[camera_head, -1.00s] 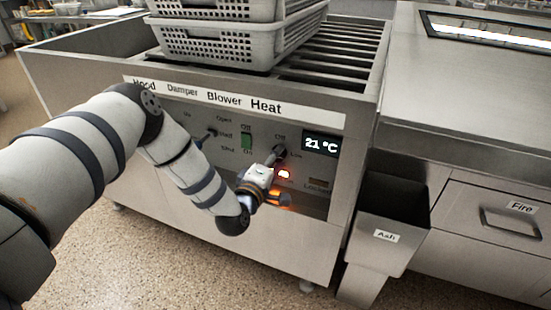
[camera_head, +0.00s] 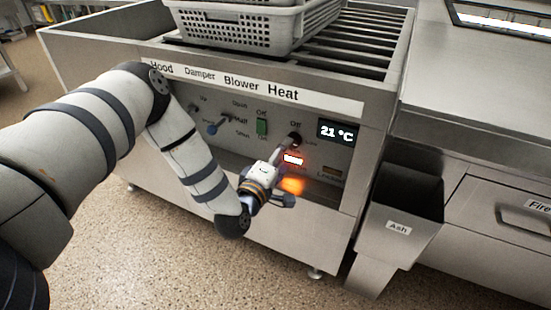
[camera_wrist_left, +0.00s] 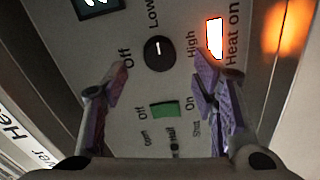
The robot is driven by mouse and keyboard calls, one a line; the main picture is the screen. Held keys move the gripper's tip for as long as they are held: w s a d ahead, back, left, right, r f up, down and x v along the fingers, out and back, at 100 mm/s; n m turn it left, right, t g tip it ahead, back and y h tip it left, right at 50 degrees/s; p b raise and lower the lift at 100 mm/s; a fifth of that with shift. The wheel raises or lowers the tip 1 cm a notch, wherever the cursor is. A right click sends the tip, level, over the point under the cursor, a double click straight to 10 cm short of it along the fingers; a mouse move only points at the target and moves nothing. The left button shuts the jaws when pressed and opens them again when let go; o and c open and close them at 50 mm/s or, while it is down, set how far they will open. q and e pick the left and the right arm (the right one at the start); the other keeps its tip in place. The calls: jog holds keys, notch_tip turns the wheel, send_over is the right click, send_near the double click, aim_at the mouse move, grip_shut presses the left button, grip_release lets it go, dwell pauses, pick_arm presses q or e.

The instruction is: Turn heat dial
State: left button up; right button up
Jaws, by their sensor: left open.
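The heat dial (camera_head: 294,138) is a round black knob on the front panel, under the Heat label. In the left wrist view the dial (camera_wrist_left: 159,50) shows a white mark pointing toward Low, with Off to the left and High to the right. The Heat on lamp (camera_wrist_left: 214,38) is lit; it also glows in the head view (camera_head: 293,158). My left gripper (camera_wrist_left: 162,76) is open, its fingers apart on either side of and short of the dial, touching nothing that I can see. In the head view it (camera_head: 281,158) is in front of the panel. My right gripper is not in view.
A display (camera_head: 337,131) reads 21 °C. A green blower switch (camera_head: 262,127) and a damper lever (camera_head: 217,125) are left of the dial. A perforated basket (camera_head: 240,30) sits on top rollers. An Ash bin (camera_head: 398,228) juts out to the right.

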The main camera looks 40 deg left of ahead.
pick_arm(q)
jog(key=v, duration=0.7)
jog(key=shift+s, duration=0.15)
